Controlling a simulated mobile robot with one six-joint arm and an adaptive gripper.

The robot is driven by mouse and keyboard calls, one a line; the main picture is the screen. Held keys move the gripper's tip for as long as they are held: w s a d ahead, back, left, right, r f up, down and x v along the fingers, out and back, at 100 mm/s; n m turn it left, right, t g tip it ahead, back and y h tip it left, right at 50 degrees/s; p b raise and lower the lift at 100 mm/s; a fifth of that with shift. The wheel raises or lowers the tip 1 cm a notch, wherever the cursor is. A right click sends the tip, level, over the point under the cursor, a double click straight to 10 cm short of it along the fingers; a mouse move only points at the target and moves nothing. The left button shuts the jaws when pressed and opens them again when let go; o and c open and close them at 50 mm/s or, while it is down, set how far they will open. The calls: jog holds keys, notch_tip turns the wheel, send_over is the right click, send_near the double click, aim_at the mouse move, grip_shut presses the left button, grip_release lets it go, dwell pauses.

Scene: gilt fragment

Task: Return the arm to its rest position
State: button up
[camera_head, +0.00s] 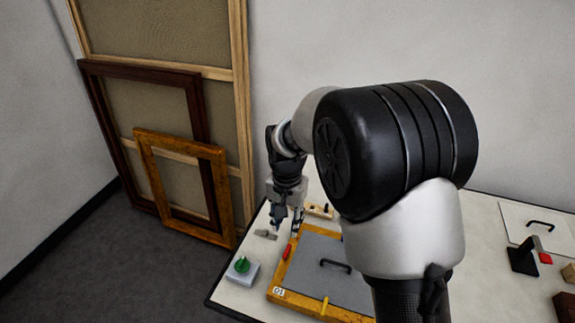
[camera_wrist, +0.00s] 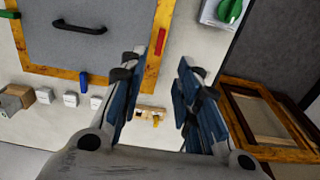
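My gripper (camera_head: 287,226) hangs over the left part of the table, above the upper left corner of a gilt frame (camera_head: 272,275). In the wrist view my gripper (camera_wrist: 172,50) has its two blue-padded fingers spread apart, with nothing between them. My arm rises across the middle of the head view and hides part of the frame and table. The gilt frame holds a grey panel (camera_head: 312,262) with a black handle (camera_head: 335,266). A red piece (camera_head: 287,251) lies on the frame's left side, and a yellow piece (camera_head: 324,306) on its near side.
A grey box with a green knob (camera_head: 242,265) stands left of the frame. A small wooden block (camera_wrist: 150,113) lies near its far side. A white panel (camera_head: 510,222) and dark blocks (camera_head: 523,258) are at the right. Large frames (camera_head: 190,160) lean on the wall.

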jog(key=s+d+r+n+t, duration=0.1)
jog(key=s+d+r, duration=0.35)
jog(key=r, duration=0.25)
jog(key=s+d+r+n+t, duration=0.1)
jog(key=s+d+r, duration=0.3)
jog(key=s+r, duration=0.15)
jog(key=s+d+r+n+t, duration=0.1)
jog(key=s+d, duration=0.2)
jog(key=s, duration=0.5)
jog(key=s+d+r+n+t+b, duration=0.1)
jog(key=s+d, duration=0.2)
jog(key=s, duration=0.5)
jog(key=shift+r+t, duration=0.3)
jog(key=shift+r, duration=0.05)
jog(key=shift+w, duration=0.1)
